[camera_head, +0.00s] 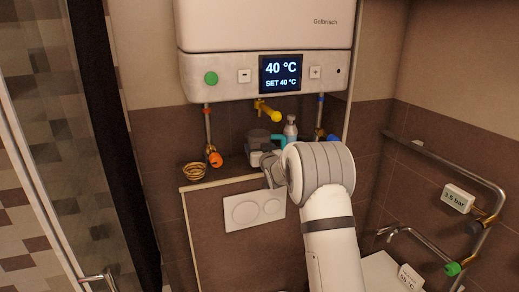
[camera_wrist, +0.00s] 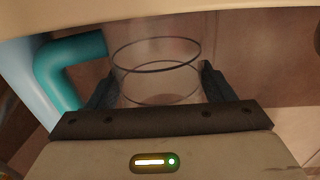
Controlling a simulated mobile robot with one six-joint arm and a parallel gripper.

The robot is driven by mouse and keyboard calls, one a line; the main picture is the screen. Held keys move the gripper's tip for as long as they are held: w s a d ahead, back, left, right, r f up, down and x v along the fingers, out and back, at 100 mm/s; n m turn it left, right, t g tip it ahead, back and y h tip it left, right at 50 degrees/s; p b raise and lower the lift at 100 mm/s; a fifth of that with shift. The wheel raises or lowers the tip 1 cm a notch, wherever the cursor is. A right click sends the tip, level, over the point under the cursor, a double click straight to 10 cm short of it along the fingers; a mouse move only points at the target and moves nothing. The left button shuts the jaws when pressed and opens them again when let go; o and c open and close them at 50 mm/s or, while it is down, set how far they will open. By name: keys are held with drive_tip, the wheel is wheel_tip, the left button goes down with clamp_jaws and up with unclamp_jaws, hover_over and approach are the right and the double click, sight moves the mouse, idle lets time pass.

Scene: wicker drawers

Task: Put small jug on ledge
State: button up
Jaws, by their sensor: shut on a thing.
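The small jug appears in the wrist view as a clear glass cylinder (camera_wrist: 158,75) with a teal handle (camera_wrist: 62,62) on its left. My gripper (camera_wrist: 157,85) is shut on it, one dark finger at each side of the glass. In the head view the jug's teal handle (camera_head: 279,141) shows beside my gripper (camera_head: 264,152), over the back part of the brown ledge (camera_head: 224,175). My wrist hides part of the jug. I cannot tell whether its base touches the ledge.
A small woven bowl (camera_head: 194,172) sits at the ledge's left end. A pale bottle (camera_head: 290,129) stands close by the handle. The heater (camera_head: 265,75), its yellow tap (camera_head: 268,111) and the orange-knobbed valve (camera_head: 214,158) are close above. The ledge between bowl and jug looks clear.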

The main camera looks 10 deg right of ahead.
drive_tip(key=shift+f, duration=0.15)
drive_tip(key=o, duration=1.2)
